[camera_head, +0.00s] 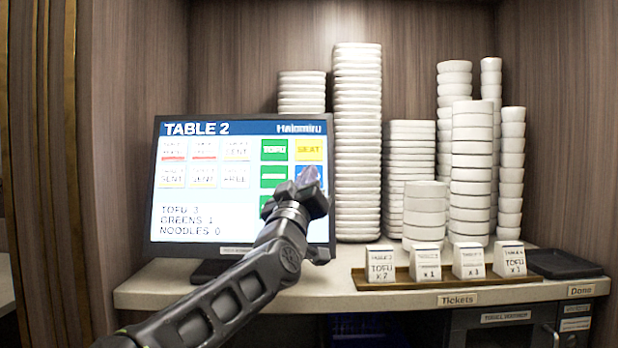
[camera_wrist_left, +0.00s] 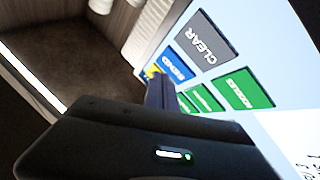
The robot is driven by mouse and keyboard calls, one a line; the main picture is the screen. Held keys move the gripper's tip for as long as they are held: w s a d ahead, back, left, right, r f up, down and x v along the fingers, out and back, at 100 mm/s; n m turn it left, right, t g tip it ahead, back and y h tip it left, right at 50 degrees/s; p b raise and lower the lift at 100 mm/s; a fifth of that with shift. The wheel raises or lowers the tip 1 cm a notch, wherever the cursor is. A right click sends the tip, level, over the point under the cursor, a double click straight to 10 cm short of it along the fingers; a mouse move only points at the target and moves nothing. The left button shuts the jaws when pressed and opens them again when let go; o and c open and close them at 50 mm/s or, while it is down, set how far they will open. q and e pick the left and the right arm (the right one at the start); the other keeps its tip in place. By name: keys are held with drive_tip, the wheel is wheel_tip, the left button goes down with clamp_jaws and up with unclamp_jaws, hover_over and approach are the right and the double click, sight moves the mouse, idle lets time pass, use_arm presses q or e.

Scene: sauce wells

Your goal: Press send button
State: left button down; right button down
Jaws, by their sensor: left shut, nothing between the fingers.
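A touch screen (camera_head: 235,222) headed "TABLE 2" stands at the left of the counter and lists Tofu 3, Greens 1 and Noodles 0. The blue send button (camera_wrist_left: 177,64) reads "SEND" in the left wrist view; in the head view only part of a blue button shows behind my fingers. My left gripper (camera_head: 309,180) is shut and empty, in front of the screen's right side. In the left wrist view the fingers (camera_wrist_left: 161,92) are close beside the blue button; I cannot tell whether they touch the screen. My right gripper is not in view.
The grey "CLEAR" button (camera_wrist_left: 209,37) and green buttons (camera_wrist_left: 243,90) lie around the blue one. Tall stacks of white dishes (camera_head: 357,140) stand right of the screen. Several ticket cards (camera_head: 425,263) stand on a wooden strip, with a black tray (camera_head: 563,263) at far right.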

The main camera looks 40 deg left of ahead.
use_arm(q)
drive_tip(key=shift+a, duration=0.1)
idle(0.7)
drive_tip(key=shift+w+a+f, duration=0.15)
drive_tip(key=shift+w, duration=0.15)
drive_tip(key=shift+w+a+f+b, duration=0.1)
drive_tip(key=shift+w+a+b, duration=0.15)
drive_tip(key=shift+w+b, duration=0.1)
idle(0.7)
drive_tip(key=shift+s, duration=0.1)
drive_tip(key=shift+s+d+r, duration=0.25)
drive_tip(key=shift+s+d, duration=0.25)
drive_tip(key=shift+s, duration=0.05)
idle(0.5)
drive_tip(key=s+d, duration=0.1)
drive_tip(key=s, duration=0.1)
drive_tip(key=s+d+r+p, duration=0.1)
drive_tip(key=d, duration=0.1)
drive_tip(key=shift+s+r, duration=0.2)
drive_tip(key=shift+s, duration=0.2)
idle(0.7)
